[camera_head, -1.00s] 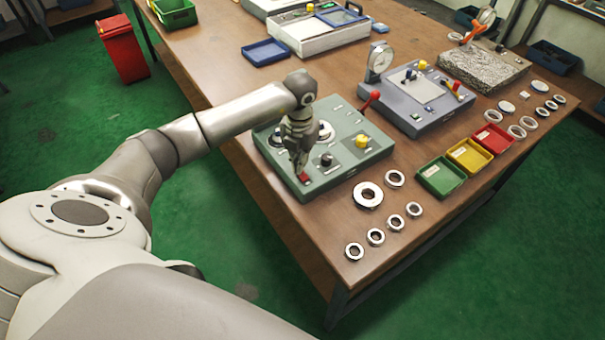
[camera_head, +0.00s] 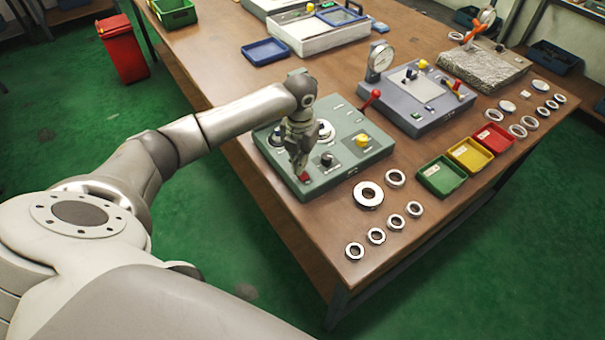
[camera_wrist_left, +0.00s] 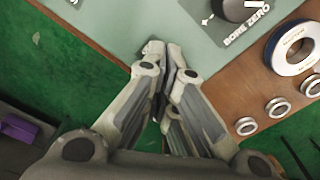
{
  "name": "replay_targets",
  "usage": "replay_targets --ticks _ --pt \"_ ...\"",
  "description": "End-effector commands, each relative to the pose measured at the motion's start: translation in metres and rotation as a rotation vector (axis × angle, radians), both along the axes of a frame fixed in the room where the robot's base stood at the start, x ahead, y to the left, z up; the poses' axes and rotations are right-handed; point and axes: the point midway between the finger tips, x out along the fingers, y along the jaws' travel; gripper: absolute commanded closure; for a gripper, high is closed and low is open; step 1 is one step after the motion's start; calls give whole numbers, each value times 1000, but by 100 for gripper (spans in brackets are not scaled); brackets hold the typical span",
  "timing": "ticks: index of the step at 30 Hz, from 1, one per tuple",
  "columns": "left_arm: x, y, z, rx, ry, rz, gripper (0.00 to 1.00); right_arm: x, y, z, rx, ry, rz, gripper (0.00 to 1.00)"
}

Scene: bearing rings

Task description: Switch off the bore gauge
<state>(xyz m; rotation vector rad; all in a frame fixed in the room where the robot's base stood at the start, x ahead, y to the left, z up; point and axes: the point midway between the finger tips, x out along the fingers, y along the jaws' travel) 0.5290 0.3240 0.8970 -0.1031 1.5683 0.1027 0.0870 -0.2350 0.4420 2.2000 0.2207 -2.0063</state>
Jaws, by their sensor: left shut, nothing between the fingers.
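The bore gauge is the green-grey box (camera_head: 335,178) at the near left of the table. On its top are a black knob (camera_head: 327,159), a yellow knob (camera_head: 362,141) and a red switch (camera_head: 304,177) near the front left corner. In the left wrist view its panel (camera_wrist_left: 140,22) shows the label "BORE ZERO" beside the black knob (camera_wrist_left: 235,8). My left gripper (camera_head: 300,170) is shut and empty, pointing down at the red switch; its fingertips (camera_wrist_left: 160,50) hide the switch in the wrist view. I cannot tell whether they touch. My right gripper is not in view.
Metal rings (camera_head: 368,194) lie to the right of the box. Green (camera_head: 440,178), yellow (camera_head: 470,155) and red (camera_head: 493,138) trays stand further right. A grey-blue gauge box (camera_head: 425,115) with a red-knobbed lever (camera_head: 371,98) is behind. The table's left edge is close to the box.

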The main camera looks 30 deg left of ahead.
Motion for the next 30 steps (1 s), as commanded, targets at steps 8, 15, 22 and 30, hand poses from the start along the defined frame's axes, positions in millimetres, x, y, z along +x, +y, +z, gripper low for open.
replay_targets --ticks 8,15,22,30 --pt "0 0 -5 0 0 0 100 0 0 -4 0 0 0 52" --pt "0 0 -8 0 0 0 100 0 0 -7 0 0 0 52" --pt "0 0 -12 0 0 0 100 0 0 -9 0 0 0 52" --pt "0 0 -16 1 0 0 100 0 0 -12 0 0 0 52"
